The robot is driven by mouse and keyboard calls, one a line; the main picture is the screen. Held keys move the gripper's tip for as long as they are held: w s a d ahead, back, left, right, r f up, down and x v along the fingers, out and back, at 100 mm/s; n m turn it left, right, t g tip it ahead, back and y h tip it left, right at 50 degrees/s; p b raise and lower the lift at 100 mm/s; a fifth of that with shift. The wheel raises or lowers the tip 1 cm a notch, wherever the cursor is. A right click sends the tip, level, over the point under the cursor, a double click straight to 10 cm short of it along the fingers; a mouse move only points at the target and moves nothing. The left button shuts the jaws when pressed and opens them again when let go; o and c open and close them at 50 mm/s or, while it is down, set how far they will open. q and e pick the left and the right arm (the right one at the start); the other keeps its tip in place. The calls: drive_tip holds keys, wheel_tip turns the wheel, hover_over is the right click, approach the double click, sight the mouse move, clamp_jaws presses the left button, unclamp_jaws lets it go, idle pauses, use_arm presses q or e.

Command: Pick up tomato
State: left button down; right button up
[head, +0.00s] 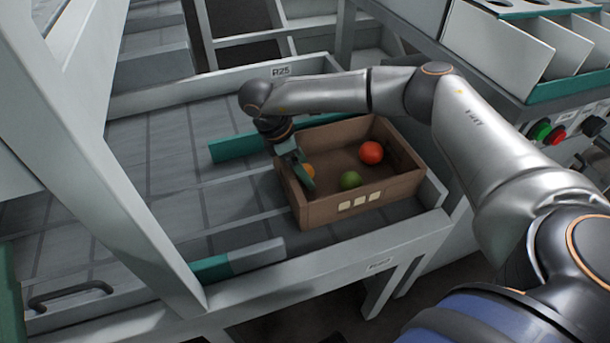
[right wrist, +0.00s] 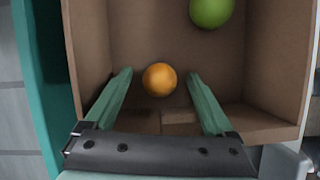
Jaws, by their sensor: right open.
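A brown box (head: 318,212) stands on the grey conveyor and holds a red tomato (head: 371,153), a green tomato (head: 350,180) and an orange tomato (head: 309,171). My right gripper (head: 301,172) reaches down into the left part of the box and partly hides the orange tomato. In the right wrist view the orange tomato (right wrist: 159,79) lies between the open green fingers, near their tips, with a gap on each side. The green tomato (right wrist: 211,10) shows farther off at the top of that view. My left gripper is not in view.
The box walls (right wrist: 88,45) stand close around the right gripper. Green guide strips (head: 234,148) lie beside the box, and a metal rail (head: 330,262) runs along the front. The conveyor left of the box is clear. A control panel with buttons (head: 556,134) is at the right.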

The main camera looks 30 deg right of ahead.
drive_tip(key=shift+f, duration=0.15)
drive_tip(key=c, duration=1)
